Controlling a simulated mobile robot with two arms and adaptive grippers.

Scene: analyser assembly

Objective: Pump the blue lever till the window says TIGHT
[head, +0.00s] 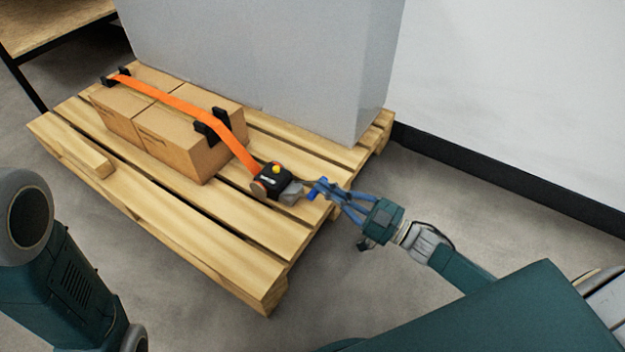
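The ratchet (272,181) is a black block with a red and yellow part on top, at the end of the orange strap (190,108) on the pallet. A small pale patch shows on it, but I cannot read any word. A grey arm sticks out of its right side towards the blue lever (318,189), whose bar shows at the pallet's right edge. My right gripper (334,194) has its bluish fingertips at the blue bar. Whether they are closed on it is too small to tell. Only parts of my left arm show at lower left; its gripper is out of view.
Cardboard boxes (186,138) sit under the strap, with black corner guards (212,127). A large grey cabinet (265,55) stands behind on the wooden pallet (225,235). A loose wood block (92,160) lies at the left. The floor right of the pallet is clear up to the wall.

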